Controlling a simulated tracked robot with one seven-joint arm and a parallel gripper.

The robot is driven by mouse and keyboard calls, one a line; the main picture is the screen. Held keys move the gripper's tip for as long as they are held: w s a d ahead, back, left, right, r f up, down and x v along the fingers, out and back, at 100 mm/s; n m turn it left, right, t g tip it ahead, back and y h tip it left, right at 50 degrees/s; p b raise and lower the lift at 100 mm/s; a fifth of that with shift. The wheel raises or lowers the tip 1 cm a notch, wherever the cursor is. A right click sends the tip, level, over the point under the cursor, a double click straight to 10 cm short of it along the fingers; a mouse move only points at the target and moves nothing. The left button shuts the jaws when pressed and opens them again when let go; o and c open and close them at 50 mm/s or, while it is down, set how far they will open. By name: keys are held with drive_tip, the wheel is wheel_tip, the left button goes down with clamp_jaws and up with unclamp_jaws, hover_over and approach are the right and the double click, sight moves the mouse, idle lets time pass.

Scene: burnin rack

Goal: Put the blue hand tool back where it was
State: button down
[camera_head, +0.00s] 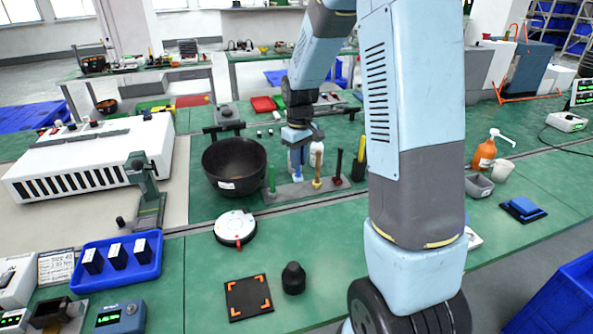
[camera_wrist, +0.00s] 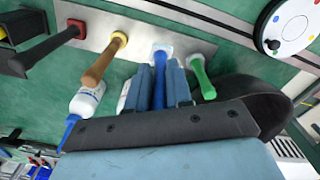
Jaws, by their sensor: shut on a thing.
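The blue hand tool (camera_wrist: 159,76) stands between the two fingers of my gripper (camera_wrist: 161,88) in the wrist view. My gripper is shut on its shaft. In the head view my gripper (camera_head: 298,148) points down over the grey tool rack (camera_head: 290,191), and the fingers hide most of the tool. The tool's lower end is at a pale square spot on the rack (camera_wrist: 140,36), between the green tool (camera_wrist: 202,78) and the yellow-collared brown-handled tool (camera_wrist: 105,60). I cannot tell whether it is fully seated there.
A red-based black-handled tool (camera_wrist: 48,46) stands further along the rack. A white bottle (camera_wrist: 86,101) with a blue tip is close beside my gripper. A large black bowl (camera_head: 235,160) stands left of the rack. A round white-topped device (camera_head: 235,227) is in front.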

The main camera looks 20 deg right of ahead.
drive_tip(key=shift+w+a+f, duration=0.1)
drive_tip(key=shift+w+f, duration=0.25)
drive_tip(key=shift+f, duration=0.55)
drive_tip(key=shift+w+f, duration=0.35)
drive_tip(key=shift+f, duration=0.55)
drive_tip(key=shift+w+a+f, duration=0.1)
drive_tip(key=shift+w+f, duration=0.25)
drive_tip(key=shift+f, duration=0.55)
drive_tip(key=shift+f, duration=0.1)
drive_tip(key=c, duration=1)
unclamp_jaws()
drive_tip(key=shift+c, duration=0.2)
wheel_tip(320, 180, up, 12)
drive_tip(key=s+r+m+t, duration=0.3)
drive_tip(key=s+r, duration=0.9)
drive_tip(key=s, duration=0.2)
drive_tip(key=s+r+m+t, duration=0.2)
drive_tip(key=s+r, duration=0.1)
drive_tip(key=s, duration=1.2)
drive_tip(key=shift+s+d+t, duration=0.15)
drive_tip(key=shift+s+t, duration=0.15)
drive_tip(key=shift+s, duration=0.1)
